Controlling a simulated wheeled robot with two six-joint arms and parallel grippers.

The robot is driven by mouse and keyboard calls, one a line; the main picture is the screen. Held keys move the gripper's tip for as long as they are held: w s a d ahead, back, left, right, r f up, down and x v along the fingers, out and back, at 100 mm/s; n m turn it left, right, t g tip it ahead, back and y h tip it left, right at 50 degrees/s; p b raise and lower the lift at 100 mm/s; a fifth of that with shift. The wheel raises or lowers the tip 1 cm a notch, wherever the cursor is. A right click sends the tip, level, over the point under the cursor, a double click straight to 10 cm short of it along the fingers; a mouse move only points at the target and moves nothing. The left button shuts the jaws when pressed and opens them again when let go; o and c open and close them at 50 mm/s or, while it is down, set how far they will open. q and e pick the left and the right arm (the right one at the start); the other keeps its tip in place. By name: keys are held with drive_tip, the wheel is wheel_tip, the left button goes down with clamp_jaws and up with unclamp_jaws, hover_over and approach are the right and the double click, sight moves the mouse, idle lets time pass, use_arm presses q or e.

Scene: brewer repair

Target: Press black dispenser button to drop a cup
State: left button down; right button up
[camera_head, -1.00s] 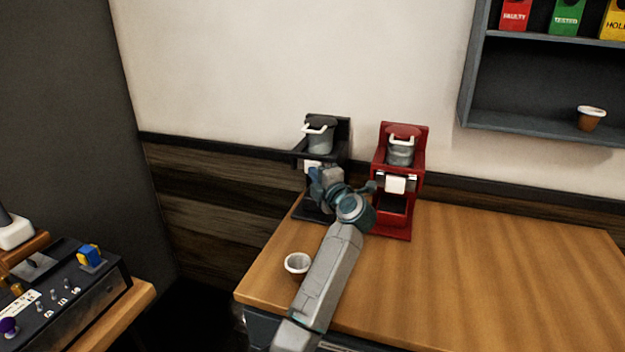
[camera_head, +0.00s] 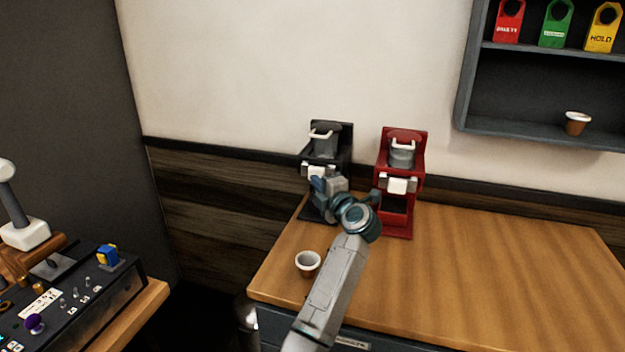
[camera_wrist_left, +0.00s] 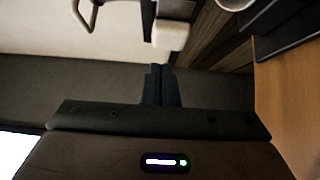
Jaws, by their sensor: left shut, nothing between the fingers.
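The black dispenser (camera_head: 344,158) stands at the back left of the wooden counter, with a grey pot with a white handle (camera_head: 324,142) on top and a white block (camera_head: 317,172) on its front. My left gripper (camera_head: 317,184) is right in front of it, just below the white block, and partly hides its lower half. In the left wrist view the fingers (camera_wrist_left: 161,72) are together and empty, with their tips close to the white block (camera_wrist_left: 172,34); I cannot tell whether they touch. A pale cup-like rim (camera_wrist_left: 238,3) shows at the top. My right gripper is out of view.
A red dispenser (camera_head: 418,165) stands close to the right. A white-rimmed cup (camera_head: 307,264) sits on the counter (camera_head: 480,270) left of my forearm. Another cup (camera_head: 576,123) is on the wall shelf (camera_head: 520,134). A control panel with a joystick (camera_head: 14,205) is at left. The counter's right side is clear.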

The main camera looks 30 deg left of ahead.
use_arm(q)
drive_tip(key=w+b+v, duration=0.1)
drive_tip(key=b+v, duration=0.1)
drive_tip(key=v, duration=0.6)
drive_tip(key=shift+d+f, duration=0.35)
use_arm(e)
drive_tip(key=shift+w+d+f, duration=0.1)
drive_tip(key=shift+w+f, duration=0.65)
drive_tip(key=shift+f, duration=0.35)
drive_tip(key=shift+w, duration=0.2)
